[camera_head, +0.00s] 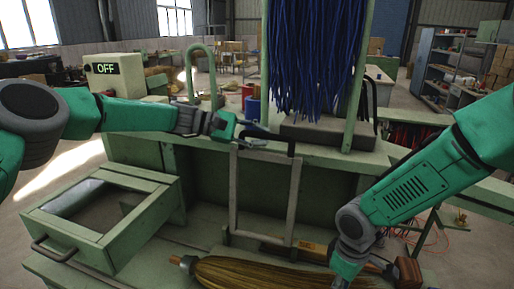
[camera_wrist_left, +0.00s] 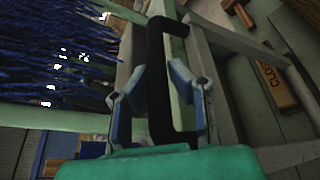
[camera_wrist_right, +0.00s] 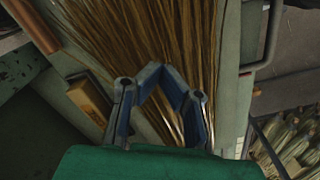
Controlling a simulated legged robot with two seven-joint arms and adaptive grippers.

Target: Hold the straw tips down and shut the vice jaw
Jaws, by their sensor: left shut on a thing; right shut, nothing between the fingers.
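The straw bundle (camera_head: 250,274) lies on the bench at the bottom of the head view, its bristles fanned out in the right wrist view (camera_wrist_right: 150,30). The vice jaw (camera_head: 234,195) is a grey frame standing raised behind it, with a black handle (camera_wrist_left: 158,85) at its top. My left gripper (camera_wrist_left: 158,100) is shut on that handle. My right gripper (camera_wrist_right: 166,75) is shut and empty, above the straw; its fingertips fall at or below the head view's lower edge. I cannot tell whether it touches the straw.
A wooden block marked CLOSE (camera_wrist_left: 275,85) sits by the jaw's foot. A green drawer-like box (camera_head: 100,210) stands at left. Blue bristles (camera_head: 315,55) hang behind the jaw. An OFF box (camera_head: 115,75) stands at the back left. A crate of straw (camera_wrist_right: 295,140) lies at lower right.

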